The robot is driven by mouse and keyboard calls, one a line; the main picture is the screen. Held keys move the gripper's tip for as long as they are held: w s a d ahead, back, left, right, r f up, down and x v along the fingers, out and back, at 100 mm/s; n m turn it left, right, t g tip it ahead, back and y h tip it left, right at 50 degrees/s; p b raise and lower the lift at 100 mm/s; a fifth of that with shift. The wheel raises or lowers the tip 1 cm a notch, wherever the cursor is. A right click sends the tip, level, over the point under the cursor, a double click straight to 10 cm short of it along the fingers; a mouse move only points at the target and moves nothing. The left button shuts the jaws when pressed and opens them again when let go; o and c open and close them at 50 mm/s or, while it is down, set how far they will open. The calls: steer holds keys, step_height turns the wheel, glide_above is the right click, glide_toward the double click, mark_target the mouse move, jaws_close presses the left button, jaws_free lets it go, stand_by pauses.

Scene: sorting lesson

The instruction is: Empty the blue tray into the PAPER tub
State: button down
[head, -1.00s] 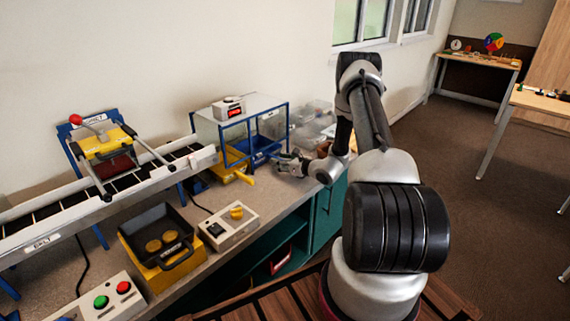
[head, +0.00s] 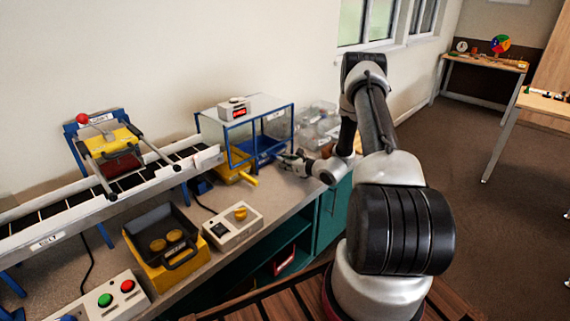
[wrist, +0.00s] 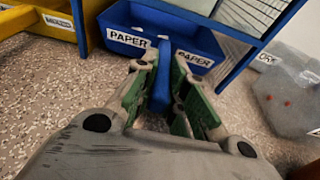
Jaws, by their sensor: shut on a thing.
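The blue tray (wrist: 122,38) carries PAPER labels and sits low in the blue-framed clear case in the wrist view. In the head view the blue tray (head: 264,157) is small and partly behind the frame. Its blue handle (wrist: 160,72) points toward me. My gripper (wrist: 161,98) has its green-padded fingers closed on this handle. In the head view my gripper (head: 296,161) is at the case's front right corner. I cannot make out which tub is the PAPER tub.
Clear tubs (head: 318,122) stand right of the case; one label (wrist: 267,58) partly reads "ORK". A yellow tray (wrist: 57,22) is left of the blue one. A control box (head: 233,225), a yellow-based black pan (head: 165,243) and a conveyor (head: 100,200) lie farther left.

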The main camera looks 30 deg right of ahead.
steer(key=shift+r, duration=0.45)
steer(key=s+d, duration=0.3)
steer(key=s, duration=0.7)
steer(key=s+d, duration=0.4)
steer(key=s, duration=0.5)
steer(key=shift+s, duration=0.4)
steer(key=shift+d+r, duration=0.1)
stand_by(0.3)
steer(key=shift+r, duration=2.9)
